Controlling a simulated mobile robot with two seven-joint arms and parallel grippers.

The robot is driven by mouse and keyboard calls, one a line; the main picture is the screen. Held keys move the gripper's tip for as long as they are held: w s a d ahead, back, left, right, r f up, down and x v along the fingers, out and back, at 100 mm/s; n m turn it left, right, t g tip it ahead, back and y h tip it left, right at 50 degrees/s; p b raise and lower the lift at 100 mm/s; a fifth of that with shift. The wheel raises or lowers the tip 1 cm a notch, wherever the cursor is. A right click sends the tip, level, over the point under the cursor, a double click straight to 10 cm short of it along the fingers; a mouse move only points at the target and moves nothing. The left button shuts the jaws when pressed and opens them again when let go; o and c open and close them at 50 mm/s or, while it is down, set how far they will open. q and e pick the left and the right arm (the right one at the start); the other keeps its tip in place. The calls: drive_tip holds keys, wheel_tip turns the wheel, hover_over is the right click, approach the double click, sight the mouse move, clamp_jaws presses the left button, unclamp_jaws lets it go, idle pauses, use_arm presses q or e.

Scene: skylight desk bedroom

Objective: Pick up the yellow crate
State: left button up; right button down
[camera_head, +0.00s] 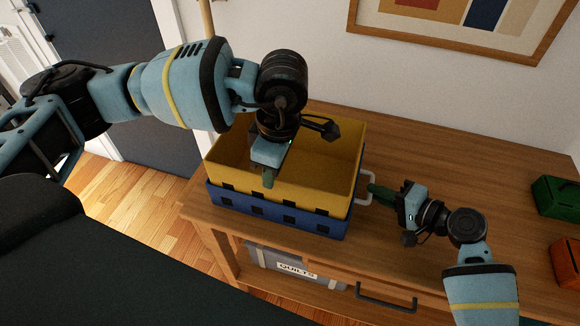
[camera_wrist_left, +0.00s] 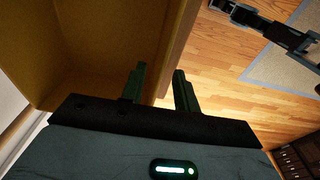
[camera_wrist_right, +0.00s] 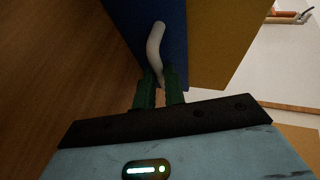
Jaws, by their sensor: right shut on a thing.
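The yellow crate (camera_head: 340,150) sits stacked on the blue crate (camera_head: 270,212) on the wooden desk; its open inside looks empty. My left gripper (camera_head: 268,180) is open at the yellow crate's front wall. In the left wrist view its fingers (camera_wrist_left: 162,88) stand apart on either side of the yellow crate's wall edge (camera_wrist_left: 172,55); contact cannot be told. My right gripper (camera_head: 373,188) is at the right side of the stack, shut on a white handle (camera_wrist_right: 155,45). In the right wrist view that handle lies against the blue crate's side (camera_wrist_right: 168,12).
The desk (camera_head: 440,140) has free room behind and right of the crates. A green crate (camera_head: 556,197) and an orange crate (camera_head: 567,258) stand at its right end. A grey bin labelled QUILTS (camera_head: 290,264) is below. A framed picture (camera_head: 450,30) hangs behind.

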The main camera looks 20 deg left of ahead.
use_arm(q)
wheel_tip(320, 180, down, 6)
drive_tip(key=shift+s+a+f, duration=0.15)
drive_tip(key=shift+a, duration=0.1)
idle(0.4)
clamp_jaws()
idle(1.3)
